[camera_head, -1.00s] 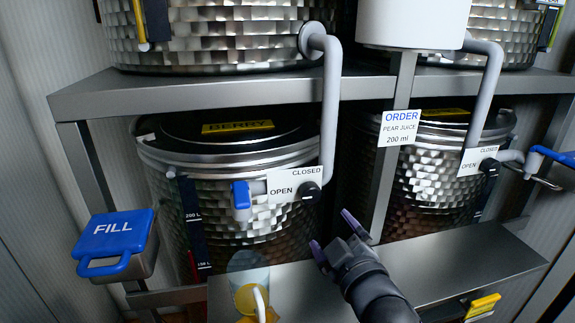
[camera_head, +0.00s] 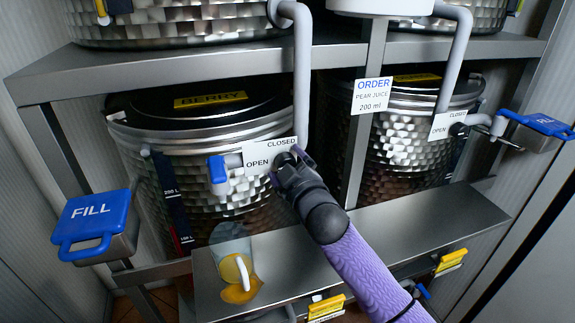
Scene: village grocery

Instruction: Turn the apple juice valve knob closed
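The barrel with a yellow "BERRY" label (camera_head: 210,99) stands on the left of the lower shelf. A white OPEN/CLOSED plate (camera_head: 258,160) and a blue tap handle (camera_head: 217,169) are at its front. The dark knob at the plate's lower right is mostly hidden by my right gripper (camera_head: 289,163). The gripper's purple fingertips are at the knob; I cannot tell whether they are shut on it. No apple label is readable. A second OPEN/CLOSED plate (camera_head: 447,124) is at the right barrel (camera_head: 410,143). My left gripper is not in view.
A clear jug (camera_head: 232,258) with yellow-orange liquid stands on the metal ledge (camera_head: 410,236), with an orange puddle (camera_head: 240,294) beside it. Blue FILL handles (camera_head: 92,222) are at left and right. An order card (camera_head: 371,96) reads pear juice, 200 ml. Grey pipes hang above.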

